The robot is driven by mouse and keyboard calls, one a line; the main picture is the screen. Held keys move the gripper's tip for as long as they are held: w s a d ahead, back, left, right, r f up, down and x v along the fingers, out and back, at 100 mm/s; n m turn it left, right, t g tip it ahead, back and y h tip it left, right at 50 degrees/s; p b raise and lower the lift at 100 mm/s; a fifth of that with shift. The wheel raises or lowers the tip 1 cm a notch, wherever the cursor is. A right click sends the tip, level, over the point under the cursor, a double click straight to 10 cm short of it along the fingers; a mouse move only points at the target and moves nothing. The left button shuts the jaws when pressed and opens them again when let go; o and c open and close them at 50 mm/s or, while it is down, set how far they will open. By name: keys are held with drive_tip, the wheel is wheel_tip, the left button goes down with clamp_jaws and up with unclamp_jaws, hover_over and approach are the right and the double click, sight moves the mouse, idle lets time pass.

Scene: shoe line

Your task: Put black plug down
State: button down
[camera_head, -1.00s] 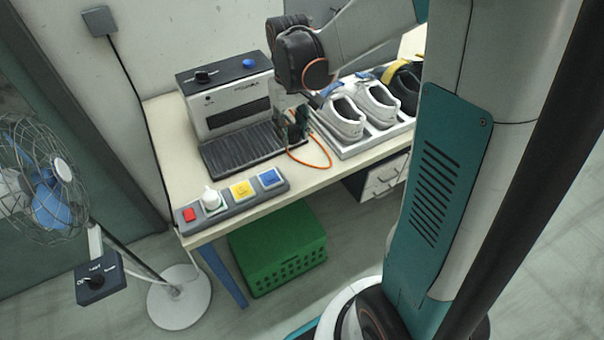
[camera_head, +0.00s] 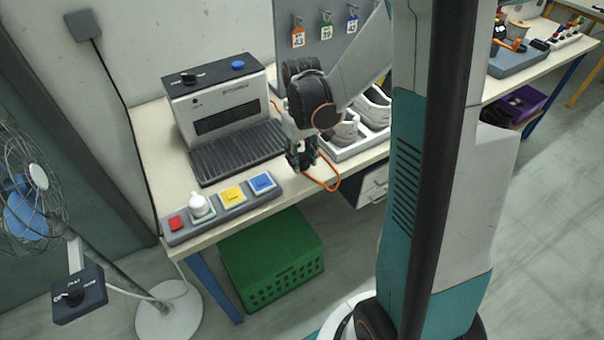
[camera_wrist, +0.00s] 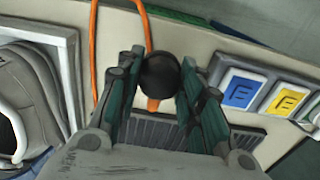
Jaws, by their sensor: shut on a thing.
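My gripper (camera_head: 301,157) is over the front part of the table (camera_head: 231,223), to the right of the ribbed dark ramp of the grey machine (camera_head: 218,111). In the wrist view its two fingers are closed around the round black plug (camera_wrist: 160,75). An orange cord (camera_wrist: 94,50) runs close to the plug and loops near the table edge; it also shows in the head view (camera_head: 334,184). The plug is mostly hidden by the fingers in the head view. I cannot tell whether the plug touches the table.
A panel with red, yellow and blue buttons (camera_head: 233,210) lies along the front left edge. A tray of white shoes (camera_head: 361,143) stands just right of my gripper. A green crate (camera_head: 272,262) is on the floor below. A fan (camera_head: 30,195) stands at the left.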

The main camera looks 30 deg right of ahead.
sight(302, 178)
drive_tip(key=shift+f+b, duration=0.85)
drive_tip(key=shift+f, duration=1.65)
drive_tip(key=shift+f, duration=0.15)
drive_tip(key=c, duration=1.1)
unclamp_jaws()
wheel_tip(302, 178, up, 12)
drive_tip(key=p, duration=0.4)
